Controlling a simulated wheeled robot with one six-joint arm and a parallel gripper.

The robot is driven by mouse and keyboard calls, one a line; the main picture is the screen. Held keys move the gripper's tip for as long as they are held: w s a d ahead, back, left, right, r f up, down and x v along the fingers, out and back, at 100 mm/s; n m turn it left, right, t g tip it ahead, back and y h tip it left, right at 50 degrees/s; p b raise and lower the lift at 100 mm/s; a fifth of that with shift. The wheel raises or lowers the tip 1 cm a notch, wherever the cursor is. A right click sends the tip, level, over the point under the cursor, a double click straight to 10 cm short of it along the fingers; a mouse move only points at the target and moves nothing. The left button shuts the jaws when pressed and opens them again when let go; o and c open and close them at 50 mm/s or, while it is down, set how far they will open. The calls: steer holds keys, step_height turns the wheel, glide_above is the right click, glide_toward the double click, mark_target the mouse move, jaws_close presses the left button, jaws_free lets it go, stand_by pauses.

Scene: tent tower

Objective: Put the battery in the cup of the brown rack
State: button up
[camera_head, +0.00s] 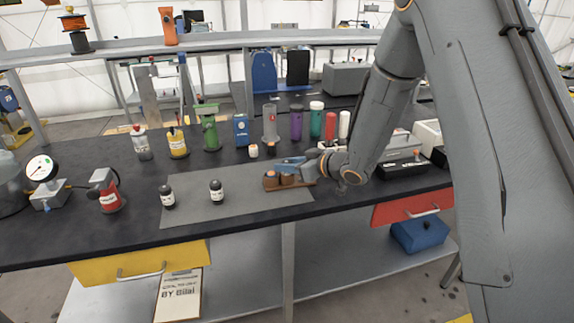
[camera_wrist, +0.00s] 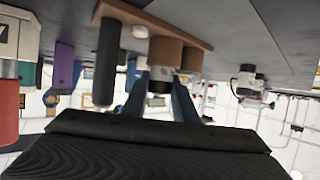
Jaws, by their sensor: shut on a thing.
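The brown rack (camera_head: 302,184) lies on the grey mat, with brown cups (camera_head: 270,181) on it. The wrist view, which is upside down, shows the rack's board (camera_wrist: 190,31) and two cups (camera_wrist: 193,59). My gripper (camera_head: 297,163) is over the rack. In the wrist view my gripper's blue fingers (camera_wrist: 163,97) are shut on a small dark and white thing, which I take as the battery (camera_wrist: 158,87). It is in line with one cup, at its mouth. Whether its end is inside the cup I cannot tell.
Two black jars with white labels (camera_head: 167,197) (camera_head: 216,192) stand on the mat (camera_head: 240,205) left of the rack. Several bottles, including a green one (camera_head: 209,130), line the back. A red extinguisher-like can (camera_head: 109,197) and gauge (camera_head: 41,169) stand at left. The front mat is clear.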

steer(key=o, duration=1.1)
steer(key=shift+r, duration=0.15)
steer(key=b+v, duration=0.1)
steer(key=v, duration=1.1)
steer(key=shift+b, duration=0.35)
steer(key=s+d+f+m+g+h, duration=0.1)
steer(key=s+d+m+h, duration=0.1)
steer(key=d+m+h, duration=0.3)
steer(key=s+d+f+m+h, duration=0.1)
steer(key=s+d+f+h, duration=0.1)
steer(key=s+d+h, duration=0.3)
steer(key=s+d+f+m+g, duration=0.1)
steer(key=s+m+g, duration=0.2)
steer(key=s, duration=1.5)
steer(key=g, duration=0.4)
steer(key=shift+s+d+f+m, duration=0.25)
steer(key=shift+d+f+m, duration=0.05)
steer(key=shift+f+m, duration=0.1)
